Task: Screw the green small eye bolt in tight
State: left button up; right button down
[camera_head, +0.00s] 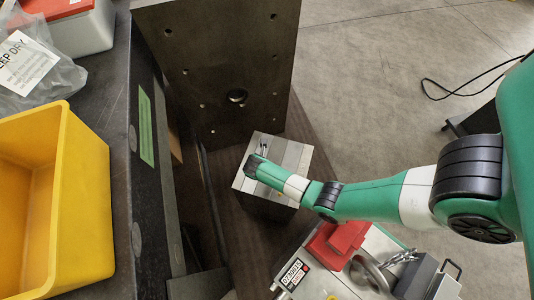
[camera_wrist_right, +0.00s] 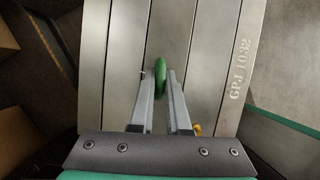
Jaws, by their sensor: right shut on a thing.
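The green small eye bolt (camera_wrist_right: 160,68) shows edge-on in the right wrist view, standing on the grey grooved top of a mould block (camera_wrist_right: 205,60). My right gripper (camera_wrist_right: 162,80) is shut on it, with one finger on each side. The bolt's thread and its seat in the block are hidden. In the head view my right gripper (camera_head: 263,147) reaches over the top of the mould block (camera_head: 295,155), and the eye bolt cannot be made out there. The block has the marking "GPJ 1032" near its right edge in the wrist view. My left gripper is not in view.
A tall dark plate (camera_head: 220,60) with holes stands behind the block. A yellow bin (camera_head: 85,200) sits on the dark bench at left. A red-topped machine part (camera_head: 335,245) lies in front of the block. Open floor (camera_head: 390,60) is at the back right.

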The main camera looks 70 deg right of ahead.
jog(key=shift+f, duration=0.35)
jog(key=shift+w+f+m+g+b, duration=0.2)
jog(key=shift+m+g+b, duration=0.2)
jog(key=shift+m+b, duration=0.5)
jog(key=m+b, duration=0.1)
jog(key=m, duration=0.1)
jog(key=m+g+y, duration=0.1)
jog(key=m, duration=0.1)
jog(key=shift+d+f+m+g+b, duration=0.1)
jog(key=shift+m+g+b, duration=0.2)
jog(key=shift+m+b, duration=0.4)
jog(key=shift+m, duration=0.5)
jog(key=shift+m+g+y, duration=0.3)
jog(key=shift+r, duration=0.2)
